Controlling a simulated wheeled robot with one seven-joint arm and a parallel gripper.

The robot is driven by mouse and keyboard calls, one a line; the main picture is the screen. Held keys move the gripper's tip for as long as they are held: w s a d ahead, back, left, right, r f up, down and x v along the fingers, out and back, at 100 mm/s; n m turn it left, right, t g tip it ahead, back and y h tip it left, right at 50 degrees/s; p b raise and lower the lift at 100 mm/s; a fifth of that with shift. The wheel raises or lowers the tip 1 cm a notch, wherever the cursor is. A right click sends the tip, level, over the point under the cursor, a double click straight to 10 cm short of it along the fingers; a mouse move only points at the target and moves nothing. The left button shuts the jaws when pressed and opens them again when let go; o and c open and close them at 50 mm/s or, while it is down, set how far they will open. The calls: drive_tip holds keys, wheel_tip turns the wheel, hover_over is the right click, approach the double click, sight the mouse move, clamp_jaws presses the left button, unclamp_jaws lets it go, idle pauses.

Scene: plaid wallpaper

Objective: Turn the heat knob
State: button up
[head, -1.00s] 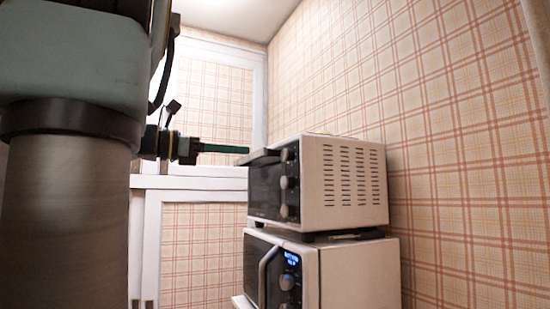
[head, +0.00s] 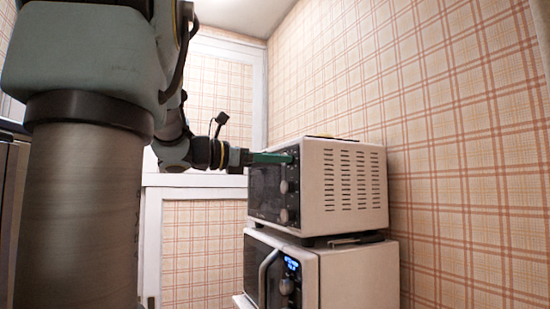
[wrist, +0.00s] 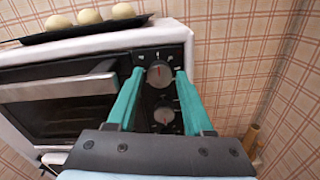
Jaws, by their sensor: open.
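The toaster oven (head: 344,190) stands on top of a microwave, with a column of round knobs on its front panel. In the wrist view the top knob (wrist: 159,76) shows between the fingertips of my gripper (wrist: 160,72), and a second knob (wrist: 163,116) sits below it. The labels are too small to read, so I cannot tell which is the heat knob. In the head view my gripper (head: 275,157) is at the upper part of the panel and covers the top knob; lower knobs (head: 284,187) show beneath it. My gripper is open, its green fingers on either side of the top knob; contact is unclear.
The microwave (head: 350,275) below has a lit blue display and a curved door handle (head: 266,272). A dark tray (wrist: 75,33) with several round buns lies on the oven top. The plaid wall stands close on the right.

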clamp_jaws()
drive_tip(key=shift+f+b, duration=0.15)
drive_tip(key=shift+b, duration=0.35)
drive_tip(key=m+b, duration=0.8)
drive_tip(key=b, duration=0.4)
drive_tip(key=shift+m, duration=0.5)
